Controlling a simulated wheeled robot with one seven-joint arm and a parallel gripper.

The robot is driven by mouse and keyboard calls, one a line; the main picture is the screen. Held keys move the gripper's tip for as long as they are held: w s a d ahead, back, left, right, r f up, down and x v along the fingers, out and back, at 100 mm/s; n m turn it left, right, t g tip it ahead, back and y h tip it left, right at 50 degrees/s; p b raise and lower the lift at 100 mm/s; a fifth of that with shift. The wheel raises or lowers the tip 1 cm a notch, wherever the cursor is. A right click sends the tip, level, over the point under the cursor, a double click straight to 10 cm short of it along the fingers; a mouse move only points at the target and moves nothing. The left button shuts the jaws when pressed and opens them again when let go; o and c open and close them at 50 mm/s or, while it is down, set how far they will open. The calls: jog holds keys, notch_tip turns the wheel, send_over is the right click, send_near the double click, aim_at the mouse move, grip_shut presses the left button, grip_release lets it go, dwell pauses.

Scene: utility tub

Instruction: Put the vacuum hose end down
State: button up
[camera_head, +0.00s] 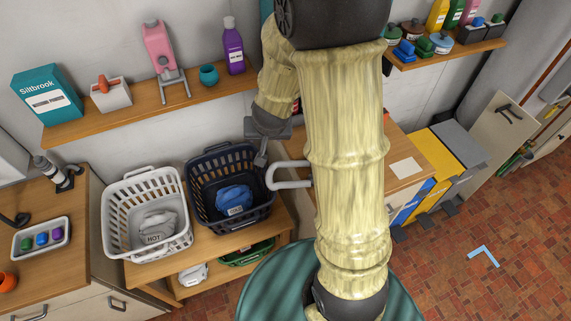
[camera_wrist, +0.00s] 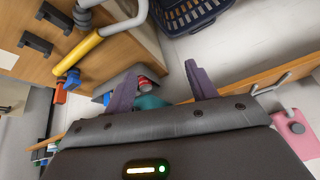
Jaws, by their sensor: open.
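A pale grey curved tube (camera_head: 289,176) sticks out left from behind my arm, just right of the dark laundry basket. In the wrist view a grey bent tube (camera_wrist: 118,22) joins a yellow straight length (camera_wrist: 78,54) at the upper left. This looks like the vacuum hose end, but I cannot be sure. My gripper (camera_wrist: 162,80) is open, with two purple-grey fingers spread and nothing between them. In the head view my gripper (camera_head: 262,158) is over the back right of the dark basket, left of the tube and apart from it. My arm hides much of the middle.
The dark basket (camera_head: 204,211) holds a blue item, and a white basket (camera_head: 115,232) stands left of it. A wall shelf (camera_head: 146,105) carries a teal box, a pink device and a purple bottle. A paper (camera_head: 407,167) lies on the right counter. Tiled floor is open at right.

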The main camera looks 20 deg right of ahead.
jog(key=s+r+n+g, duration=0.1)
jog(key=s+r, duration=0.1)
jog(key=s, duration=0.5)
jog(key=s+r+n+g, duration=0.2)
jog(key=s, duration=0.5)
jog(key=shift+d+r, duration=0.15)
jog(key=shift+r, duration=0.2)
jog(key=b+x, duration=0.2)
jog(key=s+b+x, duration=0.1)
jog(key=b+x, duration=0.2)
jog(key=shift+s+f, duration=0.1)
jog(key=shift+f, duration=0.1)
jog(key=c, duration=0.4)
jog(key=shift+c, duration=0.2)
